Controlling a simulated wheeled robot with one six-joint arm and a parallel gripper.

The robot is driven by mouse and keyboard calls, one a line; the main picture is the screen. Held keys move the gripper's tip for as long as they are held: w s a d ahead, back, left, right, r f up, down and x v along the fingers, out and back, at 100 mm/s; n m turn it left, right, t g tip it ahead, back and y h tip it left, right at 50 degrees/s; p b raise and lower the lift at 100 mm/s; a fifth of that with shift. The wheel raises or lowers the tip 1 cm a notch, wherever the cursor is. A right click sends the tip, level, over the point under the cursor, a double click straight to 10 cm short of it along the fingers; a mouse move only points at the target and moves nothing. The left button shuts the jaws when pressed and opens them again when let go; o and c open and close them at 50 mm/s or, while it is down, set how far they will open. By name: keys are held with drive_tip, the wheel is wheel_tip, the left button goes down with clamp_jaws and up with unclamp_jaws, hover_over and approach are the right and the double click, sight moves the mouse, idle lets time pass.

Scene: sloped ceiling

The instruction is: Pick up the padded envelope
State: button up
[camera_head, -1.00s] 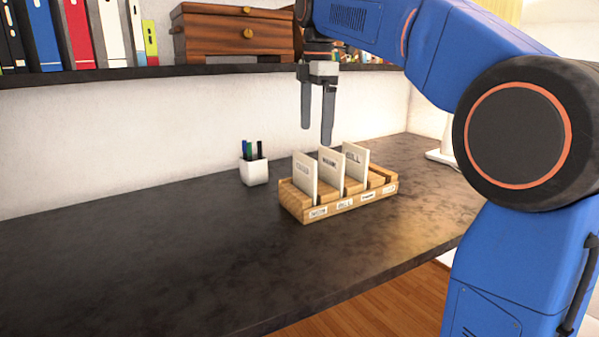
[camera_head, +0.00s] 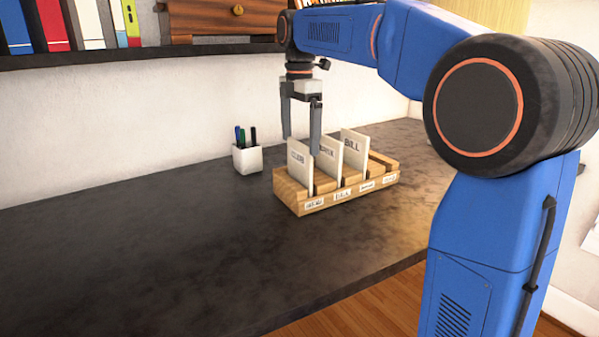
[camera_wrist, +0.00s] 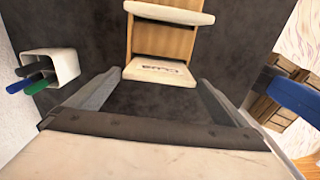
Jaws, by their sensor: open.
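Three flat off-white pieces with dark lettering stand upright in a wooden slotted sorter (camera_head: 350,194): a left one (camera_head: 298,163), a middle one (camera_head: 328,160) and a right one marked "BILL" (camera_head: 354,150). I cannot tell whether any of them is the padded envelope. My gripper (camera_head: 301,142) is open and empty, pointing down above the left end of the sorter. In the wrist view, one lettered piece (camera_wrist: 160,72) shows just ahead of and between my fingers, apparently apart from them. A second piece (camera_wrist: 168,12) stands farther along the wooden sorter (camera_wrist: 163,42).
A white cup (camera_head: 247,160) with several pens stands left of the sorter; it also shows in the wrist view (camera_wrist: 64,66). A shelf (camera_head: 140,56) with binders and a wooden box (camera_head: 222,20) runs above the back. The dark desk (camera_head: 130,260) is clear at left and front.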

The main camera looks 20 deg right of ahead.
sight(300, 159)
drive_tip(key=shift+f, duration=3.5)
drive_tip(key=c, duration=0.7)
drive_tip(key=shift+c, duration=0.2)
drive_tip(key=shift+r, duration=0.1)
wheel_tip(300, 159, up, 10)
drive_tip(key=shift+f, duration=0.1)
